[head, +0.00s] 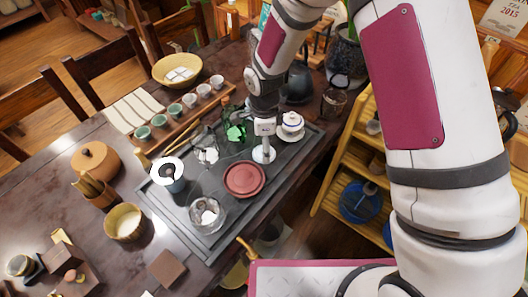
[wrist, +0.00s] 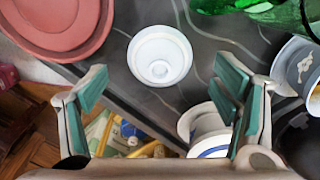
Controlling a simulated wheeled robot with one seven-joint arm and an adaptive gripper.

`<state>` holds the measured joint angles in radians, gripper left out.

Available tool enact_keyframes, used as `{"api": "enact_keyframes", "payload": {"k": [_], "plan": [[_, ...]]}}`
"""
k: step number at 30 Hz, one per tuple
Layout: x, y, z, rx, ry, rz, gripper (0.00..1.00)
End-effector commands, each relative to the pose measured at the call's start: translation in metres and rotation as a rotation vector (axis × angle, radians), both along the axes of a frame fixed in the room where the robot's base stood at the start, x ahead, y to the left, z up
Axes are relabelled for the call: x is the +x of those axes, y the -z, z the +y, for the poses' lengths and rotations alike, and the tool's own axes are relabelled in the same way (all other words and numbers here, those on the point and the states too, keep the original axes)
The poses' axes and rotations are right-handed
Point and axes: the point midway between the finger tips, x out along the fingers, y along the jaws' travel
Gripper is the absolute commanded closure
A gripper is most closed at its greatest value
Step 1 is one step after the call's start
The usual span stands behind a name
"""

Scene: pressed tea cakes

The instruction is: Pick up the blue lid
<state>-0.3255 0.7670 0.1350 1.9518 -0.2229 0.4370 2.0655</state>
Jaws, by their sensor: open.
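A white lidded cup with blue bands (head: 291,124) stands on a white saucer at the right end of the dark tray. Its lid (head: 291,116) is on top and shows blue near the knob. In the wrist view the banded cup (wrist: 211,143) is low right of centre, partly hidden behind my right finger; its lid cannot be made out clearly there. My gripper (head: 264,122) points down over the tray, left of the lidded cup. In the wrist view my gripper (wrist: 160,84) is open, with nothing between its fingers.
A small round white piece (wrist: 160,56) lies beyond my fingertips; it also shows in the head view (head: 263,155). A red-brown dish (head: 245,179) and green glass (head: 236,133) are nearby. A blue-grey object (wrist: 301,68) is at the wrist view's right. The dark tray (head: 185,231) ends near the table edge.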

Motion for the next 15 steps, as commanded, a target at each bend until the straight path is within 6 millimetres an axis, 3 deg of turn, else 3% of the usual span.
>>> {"api": "enact_keyframes", "payload": {"k": [5,13,14,15], "plan": [[-0.001,0.021,0.000,0.000,0.000,0.001,0.19],[0.000,0.024,0.000,0.000,0.001,0.000,0.19],[0.000,0.024,0.000,0.000,0.001,0.000,0.21],[0.000,0.023,0.000,0.000,0.001,0.000,0.30]]}}
